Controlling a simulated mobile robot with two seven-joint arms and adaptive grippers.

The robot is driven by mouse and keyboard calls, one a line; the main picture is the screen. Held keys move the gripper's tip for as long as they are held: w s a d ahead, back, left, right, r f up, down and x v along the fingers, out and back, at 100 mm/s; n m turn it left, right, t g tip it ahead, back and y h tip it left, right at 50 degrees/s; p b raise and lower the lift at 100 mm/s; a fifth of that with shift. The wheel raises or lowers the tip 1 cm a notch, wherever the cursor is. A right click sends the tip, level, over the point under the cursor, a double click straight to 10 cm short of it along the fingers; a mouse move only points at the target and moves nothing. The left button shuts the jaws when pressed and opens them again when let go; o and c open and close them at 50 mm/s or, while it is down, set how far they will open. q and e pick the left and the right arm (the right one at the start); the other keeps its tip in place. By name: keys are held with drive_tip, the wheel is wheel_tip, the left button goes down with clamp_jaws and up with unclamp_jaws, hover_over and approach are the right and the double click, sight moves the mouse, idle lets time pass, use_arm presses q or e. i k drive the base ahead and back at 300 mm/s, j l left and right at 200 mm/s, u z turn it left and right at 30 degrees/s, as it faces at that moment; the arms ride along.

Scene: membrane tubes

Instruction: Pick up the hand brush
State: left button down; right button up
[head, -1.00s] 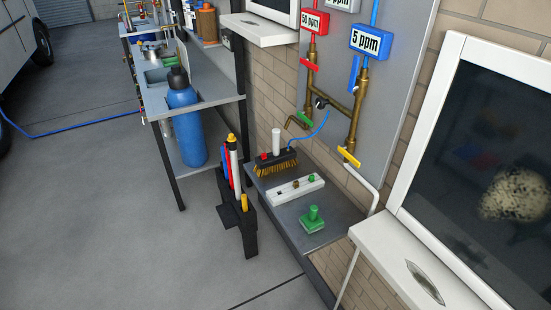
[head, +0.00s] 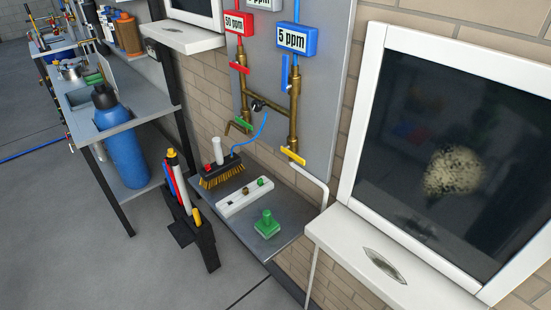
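The hand brush (head: 222,172) stands at the back left end of a low grey shelf (head: 247,241) against the brick wall. It has a dark body, yellow-brown bristles pointing down, and a white upright handle. A red knob shows at its left end, and a blue hose comes down to its right end. Neither of my grippers shows in the head view.
A white block with knobs (head: 244,197) and a green stamp-like piece (head: 267,224) share the shelf. A black holder with coloured tubes (head: 190,215) stands in front. A white window sill (head: 390,265) juts out at right. Open floor lies at left.

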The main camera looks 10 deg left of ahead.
sight(223, 166)
drive_tip(key=i+j+z, duration=0.2)
drive_tip(key=j+z, duration=0.15)
drive_tip(key=j, duration=0.45)
drive_tip(key=i+j+z, duration=0.1)
drive_tip(key=j+z, duration=0.25)
drive_tip(key=j, duration=0.45)
drive_tip(key=j+z, duration=0.3)
drive_tip(key=j, duration=0.5)
